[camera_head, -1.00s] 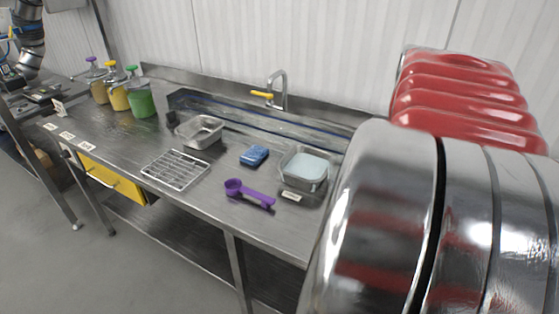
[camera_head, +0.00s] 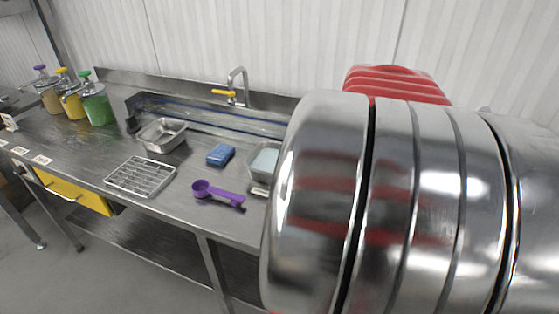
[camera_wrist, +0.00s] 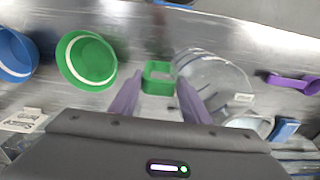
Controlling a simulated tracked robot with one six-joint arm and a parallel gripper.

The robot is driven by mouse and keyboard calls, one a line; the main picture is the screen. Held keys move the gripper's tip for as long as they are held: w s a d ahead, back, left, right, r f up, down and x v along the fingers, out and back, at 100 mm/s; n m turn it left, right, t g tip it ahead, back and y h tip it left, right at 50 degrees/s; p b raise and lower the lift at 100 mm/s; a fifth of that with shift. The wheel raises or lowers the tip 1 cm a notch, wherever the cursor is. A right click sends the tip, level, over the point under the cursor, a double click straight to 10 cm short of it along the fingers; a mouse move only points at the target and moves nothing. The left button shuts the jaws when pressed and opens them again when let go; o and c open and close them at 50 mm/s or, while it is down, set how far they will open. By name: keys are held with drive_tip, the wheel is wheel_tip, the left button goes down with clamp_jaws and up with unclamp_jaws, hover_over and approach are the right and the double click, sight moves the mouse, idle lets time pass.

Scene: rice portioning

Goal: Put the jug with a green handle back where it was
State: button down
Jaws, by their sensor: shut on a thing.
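In the wrist view a clear jug (camera_wrist: 218,82) with a green handle (camera_wrist: 158,66) is in front of my gripper (camera_wrist: 158,88). My gripper is shut on the green handle, with one finger on each side of it. The jug's clear body lies to the right of the handle, its outline partly hard to make out. In the head view my arm covers the right side, and neither the jug nor my gripper shows there.
The wrist view shows a green cup (camera_wrist: 74,62) and a blue cup (camera_wrist: 14,58) left of the jug. The steel counter (camera_head: 85,155) holds a wire rack (camera_head: 141,177), a steel pan (camera_head: 162,135), a blue sponge (camera_head: 220,155), a purple scoop (camera_head: 222,194) and lidded jars (camera_head: 97,105).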

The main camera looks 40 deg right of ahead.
drive_tip(key=shift+f, duration=0.1)
drive_tip(key=c, duration=1)
unclamp_jaws()
wheel_tip(320, 180, up, 12)
drive_tip(key=shift+s, duration=0.1)
idle(0.6)
